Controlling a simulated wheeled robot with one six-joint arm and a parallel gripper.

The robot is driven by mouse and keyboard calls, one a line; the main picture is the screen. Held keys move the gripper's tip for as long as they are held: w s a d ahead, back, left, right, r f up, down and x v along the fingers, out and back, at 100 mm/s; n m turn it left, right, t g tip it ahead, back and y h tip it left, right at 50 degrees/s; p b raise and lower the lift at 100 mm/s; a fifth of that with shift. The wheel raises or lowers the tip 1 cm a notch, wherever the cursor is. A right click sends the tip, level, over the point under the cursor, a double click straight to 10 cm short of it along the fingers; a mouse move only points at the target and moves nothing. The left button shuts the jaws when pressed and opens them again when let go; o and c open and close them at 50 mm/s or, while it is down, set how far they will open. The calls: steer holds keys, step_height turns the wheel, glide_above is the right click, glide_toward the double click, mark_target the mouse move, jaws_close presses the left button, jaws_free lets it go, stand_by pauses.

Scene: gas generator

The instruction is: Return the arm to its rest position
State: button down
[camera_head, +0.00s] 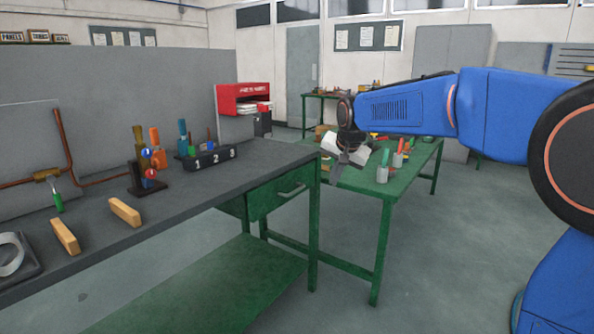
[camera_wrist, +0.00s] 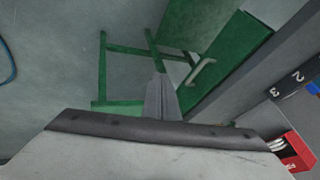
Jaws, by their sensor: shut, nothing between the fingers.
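My gripper (camera_head: 334,172) hangs at the end of my blue arm in the head view, in front of the far green table. It points down and left, past the right end of the near workbench (camera_head: 255,156). Its grey fingers are together with nothing between them. In the wrist view the shut fingers (camera_wrist: 160,88) point toward the floor and the green bench frame. The gripper appears apart from the bench and its drawer. My arm reaches in from the right of the head view.
The workbench carries two wooden blocks (camera_head: 125,211), a numbered black holder (camera_head: 210,158) and a copper pipe (camera_head: 63,140). A green drawer (camera_head: 280,192) faces right. A far green table (camera_head: 410,168) holds tools and bottles. Floor (camera_head: 450,260) at right is clear.

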steer(key=s+d+n, duration=0.1)
steer(key=s+d, duration=0.6)
steer(key=s, duration=0.5)
steer(key=s+d+f+n, duration=0.1)
steer(key=s+d+f, duration=0.2)
steer(key=s, duration=0.8)
steer(key=s+d+f+n+g+h, duration=0.1)
steer(key=s+d+f, duration=0.2)
steer(key=s+f, duration=0.3)
steer(key=s+d+f+n, duration=0.2)
steer(key=s+f, duration=0.3)
steer(key=s, duration=1.1)
steer(key=shift+s+d+f, duration=0.2)
steer(key=shift+s+d, duration=0.05)
steer(key=shift+d, duration=0.6)
